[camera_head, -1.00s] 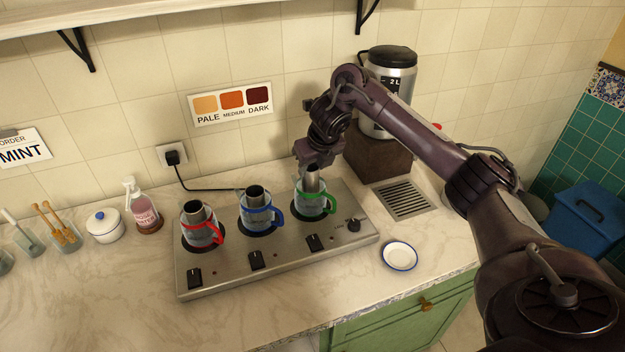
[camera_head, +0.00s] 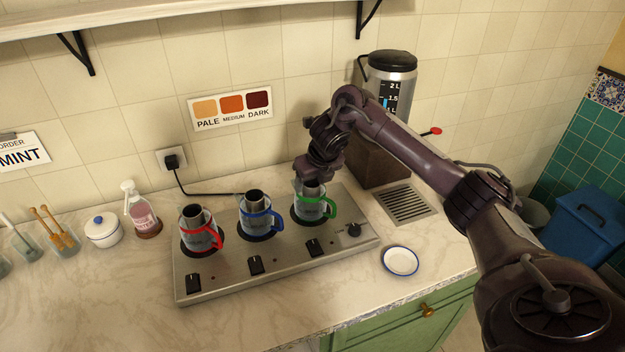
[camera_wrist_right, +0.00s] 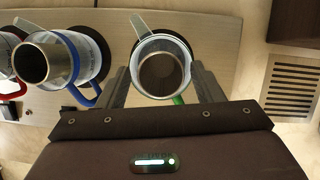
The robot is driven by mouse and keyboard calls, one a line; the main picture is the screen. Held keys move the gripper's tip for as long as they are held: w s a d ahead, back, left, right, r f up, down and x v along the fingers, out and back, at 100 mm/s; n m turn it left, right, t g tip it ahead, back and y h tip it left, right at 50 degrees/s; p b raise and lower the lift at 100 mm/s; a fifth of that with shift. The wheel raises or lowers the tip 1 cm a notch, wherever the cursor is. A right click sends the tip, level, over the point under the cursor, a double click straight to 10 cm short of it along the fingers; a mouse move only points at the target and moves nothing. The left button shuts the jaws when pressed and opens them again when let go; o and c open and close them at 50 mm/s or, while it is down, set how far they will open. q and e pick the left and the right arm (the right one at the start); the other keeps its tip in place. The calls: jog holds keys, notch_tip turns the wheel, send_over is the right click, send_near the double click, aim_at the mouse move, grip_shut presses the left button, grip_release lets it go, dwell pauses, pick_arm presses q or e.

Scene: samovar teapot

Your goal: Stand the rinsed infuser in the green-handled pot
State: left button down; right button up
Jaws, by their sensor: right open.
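The green-handled pot (camera_head: 310,208) is a clear glass mug on the right end of the steel warmer. A steel infuser (camera_wrist_right: 160,76) stands inside it, its round open top facing up and its upper part just above the rim. My right gripper (camera_head: 312,181) is right above this pot. In the right wrist view its fingers (camera_wrist_right: 162,84) are apart, one on each side of the infuser, with visible gaps. The gripper hides part of the infuser in the head view. My left gripper is out of view.
The blue-handled pot (camera_head: 258,220) and red-handled pot (camera_head: 200,238) stand to the left on the warmer (camera_head: 282,258), each with an infuser. A drain grate (camera_head: 404,203), a saucer (camera_head: 400,261) and the water boiler (camera_head: 390,85) are to the right.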

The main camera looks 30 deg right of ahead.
jog(key=p+v, duration=0.5)
jog(key=v, duration=0.7)
jog(key=shift+r, duration=0.25)
jog(key=shift+f, duration=0.1)
